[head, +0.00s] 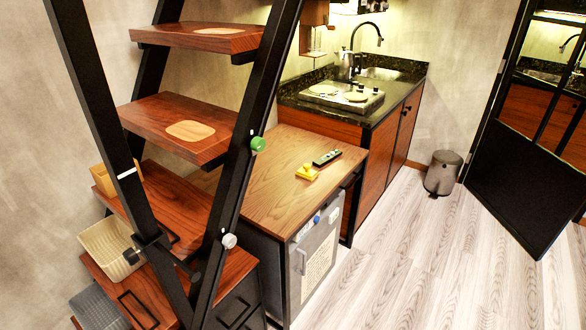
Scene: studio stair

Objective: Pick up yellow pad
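The yellow pad (307,173) lies on the wooden top of a low cabinet (262,190), near its right side. It is small and bright yellow. A small raised yellow shape shows on it, too small to make out. A dark remote control (327,158) lies just behind it to the right, apart from it. Neither of my grippers shows in the head view.
A black-framed stair with wooden treads (170,120) stands at the left and partly hides the cabinet. A cream basket (112,248) sits low on it. A kitchen counter (385,105) with a kettle (345,64) stands behind. A bin (442,173) stands on the otherwise clear floor at right.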

